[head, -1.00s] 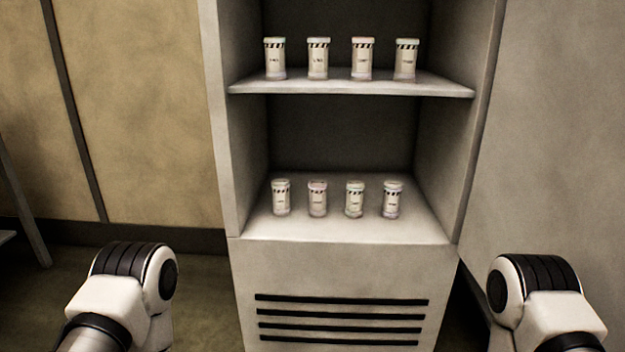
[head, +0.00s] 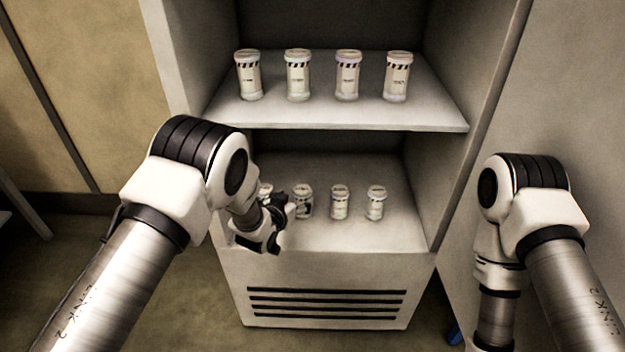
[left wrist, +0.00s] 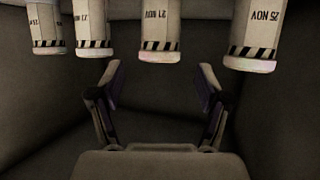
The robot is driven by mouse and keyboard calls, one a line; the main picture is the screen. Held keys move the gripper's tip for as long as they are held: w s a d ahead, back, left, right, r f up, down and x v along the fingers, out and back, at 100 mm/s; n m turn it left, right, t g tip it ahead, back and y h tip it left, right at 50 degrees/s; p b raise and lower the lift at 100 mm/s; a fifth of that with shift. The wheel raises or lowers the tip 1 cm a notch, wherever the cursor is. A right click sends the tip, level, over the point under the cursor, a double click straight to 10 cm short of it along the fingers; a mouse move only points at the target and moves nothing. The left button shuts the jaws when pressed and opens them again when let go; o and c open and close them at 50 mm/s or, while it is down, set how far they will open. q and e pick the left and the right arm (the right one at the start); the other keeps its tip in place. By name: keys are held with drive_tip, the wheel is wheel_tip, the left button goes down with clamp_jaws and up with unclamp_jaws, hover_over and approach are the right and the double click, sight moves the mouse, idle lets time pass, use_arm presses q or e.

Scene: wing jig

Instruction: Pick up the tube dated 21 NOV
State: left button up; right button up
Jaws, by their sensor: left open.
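The left wrist view shows the row of lower-shelf tubes upside down. The tube that appears to read 21 NOV (left wrist: 160,25) is third from the left there, in line with the space between my fingers but apart from them. It matches the second tube from the left on the lower shelf in the head view (head: 303,207), partly covered by my gripper. My left gripper (left wrist: 160,82) is open and empty; in the head view it is at the lower shelf's left front (head: 284,212). My right gripper is out of view.
A 25 NOV tube (left wrist: 258,30) stands close beside it, mostly hidden in the head view. Two more lower tubes (head: 340,203) (head: 376,204) stand to the right. Several tubes (head: 298,75) stand on the upper shelf (head: 340,115), above. Cabinet walls bound both sides.

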sight(301, 192)
use_arm(q)
drive_tip(key=shift+w, duration=0.5)
drive_tip(key=shift+w+d+f+b, duration=0.1)
drive_tip(key=shift+w+b, duration=0.2)
drive_tip(key=shift+b, duration=0.1)
drive_tip(key=b+x, duration=0.1)
drive_tip(key=x, duration=0.3)
drive_tip(key=shift+w+d+f, duration=0.2)
drive_tip(key=shift+w, duration=0.15)
drive_tip(key=shift+r, duration=0.15)
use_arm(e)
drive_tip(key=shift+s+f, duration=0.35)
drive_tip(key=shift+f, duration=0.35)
use_arm(q)
drive_tip(key=c, duration=1.3)
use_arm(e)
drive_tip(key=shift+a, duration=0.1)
